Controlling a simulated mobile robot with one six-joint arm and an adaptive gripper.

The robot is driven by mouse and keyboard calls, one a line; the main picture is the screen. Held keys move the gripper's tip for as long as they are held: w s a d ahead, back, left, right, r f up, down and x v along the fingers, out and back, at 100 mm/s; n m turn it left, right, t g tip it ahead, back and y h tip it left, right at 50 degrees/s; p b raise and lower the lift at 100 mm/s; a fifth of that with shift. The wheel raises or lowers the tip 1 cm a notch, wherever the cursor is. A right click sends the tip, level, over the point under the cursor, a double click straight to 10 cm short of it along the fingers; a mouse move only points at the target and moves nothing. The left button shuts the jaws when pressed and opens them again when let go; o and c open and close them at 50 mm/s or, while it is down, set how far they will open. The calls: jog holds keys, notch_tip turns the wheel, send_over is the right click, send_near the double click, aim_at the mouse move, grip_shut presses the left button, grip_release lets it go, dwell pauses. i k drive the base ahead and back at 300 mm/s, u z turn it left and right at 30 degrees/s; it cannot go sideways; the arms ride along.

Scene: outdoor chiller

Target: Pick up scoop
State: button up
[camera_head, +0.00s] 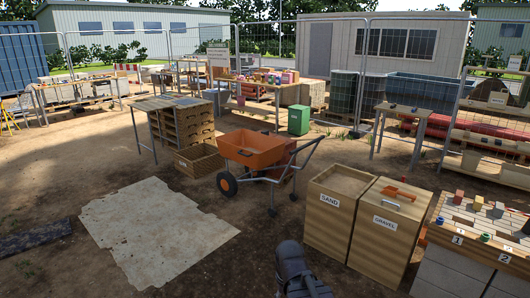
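An orange, elongated tool that looks like the scoop (398,192) lies on top of the wooden bin labelled GRAVEL (383,243), toward its back right. It is small here, so its exact shape is hard to tell. A pale grey handle (390,205) shows on the same bin top, just in front of it. A dark part of my arm rises from the bottom edge, left of and in front of the bins. My gripper's fingers do not show. Nothing of mine is near the orange tool.
The wooden SAND bin (327,229) stands directly left of the gravel bin. A numbered worktable (460,240) with small blocks stands to the right. An orange wheelbarrow (252,149) stands behind left. A pale flat sheet (150,230) lies on open dirt at left.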

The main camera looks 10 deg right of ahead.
aim_at(398, 193)
jog(key=z, duration=0.25)
jog(key=i, duration=1.05)
jog(key=z, duration=0.5)
jog(key=i, duration=0.85)
jog(key=z, duration=0.65)
jog(key=i, duration=1.3)
jog(key=z, duration=0.3)
